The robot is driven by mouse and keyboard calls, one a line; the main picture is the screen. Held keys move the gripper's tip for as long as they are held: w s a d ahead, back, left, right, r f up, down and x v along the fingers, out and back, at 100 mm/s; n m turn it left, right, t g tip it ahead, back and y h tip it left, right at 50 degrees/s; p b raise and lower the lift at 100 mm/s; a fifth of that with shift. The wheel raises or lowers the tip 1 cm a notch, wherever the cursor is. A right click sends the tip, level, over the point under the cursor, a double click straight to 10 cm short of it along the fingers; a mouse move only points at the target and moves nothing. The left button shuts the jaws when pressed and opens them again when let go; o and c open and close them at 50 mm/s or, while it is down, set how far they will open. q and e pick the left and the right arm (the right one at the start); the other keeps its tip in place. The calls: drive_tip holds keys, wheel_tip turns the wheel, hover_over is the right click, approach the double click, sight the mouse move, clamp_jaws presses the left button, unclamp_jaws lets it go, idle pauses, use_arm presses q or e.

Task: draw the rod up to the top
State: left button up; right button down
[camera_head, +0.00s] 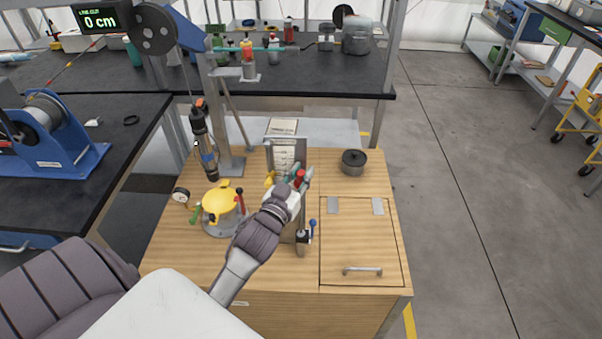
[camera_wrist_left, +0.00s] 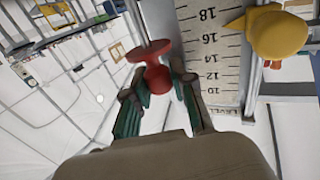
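My left gripper (camera_head: 299,176) is at the upright level gauge (camera_head: 285,153) near the back of the wooden bench top. Its fingers lie on both sides of a red flanged knob (camera_head: 300,174) and appear closed on it. In the left wrist view the knob (camera_wrist_left: 152,72) sits between the two green fingertips (camera_wrist_left: 157,82), beside the printed scale (camera_wrist_left: 212,50), whose marks from 10 to 18 show. No rod is clearly visible below the knob; the gripper and wrist cover that area. A yellow part (camera_wrist_left: 278,33) is at the gauge's right. My right gripper is out of view.
A yellow-topped device (camera_head: 220,203) and a round dial (camera_head: 181,195) stand left of my wrist. A dark cylinder hangs from the pulley (camera_head: 155,30). A dark round pot (camera_head: 353,162) stands to the right. The hatch (camera_head: 345,240) is clear; the display (camera_head: 101,19) reads 0 cm.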

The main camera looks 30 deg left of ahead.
use_arm(q)
clamp_jaws()
wheel_tip(320, 180, up, 8)
drive_tip(key=p, duration=0.7)
drive_tip(key=shift+f, duration=0.15)
drive_tip(key=shift+o, duration=1.9)
unclamp_jaws()
drive_tip(key=shift+s+f, duration=0.1)
